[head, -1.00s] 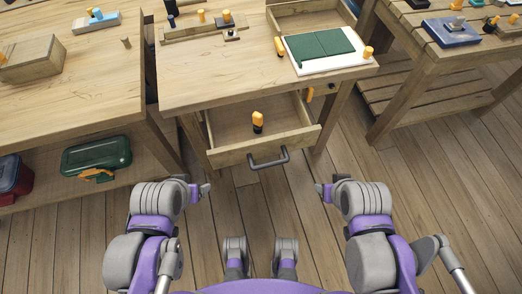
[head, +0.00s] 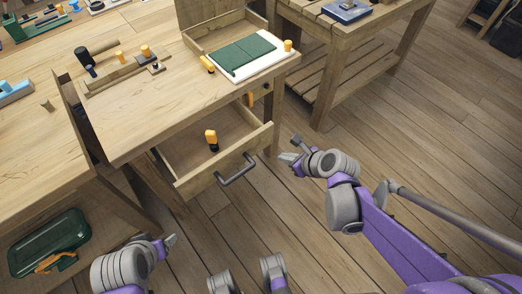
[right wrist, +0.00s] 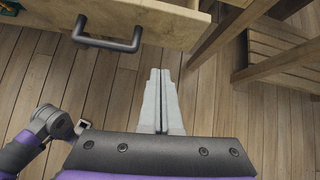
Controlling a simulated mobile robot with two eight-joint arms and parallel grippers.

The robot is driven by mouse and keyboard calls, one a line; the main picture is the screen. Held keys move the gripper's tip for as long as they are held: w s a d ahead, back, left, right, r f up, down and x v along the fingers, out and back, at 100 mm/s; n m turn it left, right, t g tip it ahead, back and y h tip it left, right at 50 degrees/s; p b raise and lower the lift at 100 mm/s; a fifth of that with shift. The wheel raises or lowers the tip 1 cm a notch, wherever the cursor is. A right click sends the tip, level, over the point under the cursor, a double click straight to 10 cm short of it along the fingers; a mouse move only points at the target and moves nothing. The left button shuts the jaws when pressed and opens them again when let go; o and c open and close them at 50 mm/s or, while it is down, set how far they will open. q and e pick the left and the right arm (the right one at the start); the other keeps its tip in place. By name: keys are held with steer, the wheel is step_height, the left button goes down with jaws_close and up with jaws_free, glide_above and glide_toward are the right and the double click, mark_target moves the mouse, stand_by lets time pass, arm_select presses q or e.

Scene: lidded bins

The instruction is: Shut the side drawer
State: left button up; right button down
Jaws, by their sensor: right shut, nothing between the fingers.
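The side drawer (head: 194,183) is pulled out under the wooden workbench (head: 140,125). In the right wrist view the handle (right wrist: 106,43) and drawer front (right wrist: 160,25) show at the top. My right gripper (head: 285,158) is shut and empty, to the right of the handle and apart from it. Its closed fingers (right wrist: 160,72) also show in the right wrist view. My left gripper (head: 171,240) is low at the left, away from the drawer; its jaws are too small to judge.
A green case (head: 48,243) lies on a low shelf at the left. Another wooden table (head: 330,45) stands at back right. The floor before the drawer is clear.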

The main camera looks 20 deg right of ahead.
steer(key=m, duration=0.1)
steer(key=b, duration=0.3)
glide_toward(258, 144)
step_height(258, 144, down, 4)
steer(key=w, duration=0.1)
steer(key=w+a, duration=0.1)
steer(key=shift+w+a+f, duration=0.1)
steer(key=shift+w+a, duration=0.05)
steer(key=shift+w, duration=0.25)
arm_select(q)
step_height(258, 144, down, 3)
steer(key=shift+f, duration=0.15)
arm_select(e)
steer(key=shift+w+a, duration=0.1)
steer(key=shift+w, duration=0.3)
steer(key=shift+w, duration=0.15)
